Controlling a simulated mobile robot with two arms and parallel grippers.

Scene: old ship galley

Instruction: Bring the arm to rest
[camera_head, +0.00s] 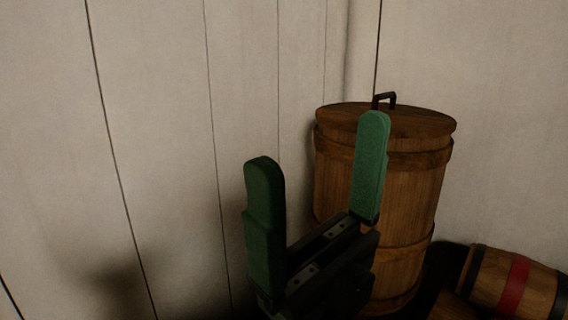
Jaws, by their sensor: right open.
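My right gripper (317,140) rises from the bottom centre of the head view, with its two green fingers pointing up. The fingers stand wide apart with nothing between them. Its right finger overlaps the wooden barrel behind it in the picture; whether they touch cannot be told, and no grip on the barrel shows. My left gripper is not in the picture.
A tall lidded wooden barrel (415,185) with a dark handle stands in the corner. A smaller keg (490,283) with a red band lies on its side at the lower right. A pale plank wall (150,120) fills the left and back.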

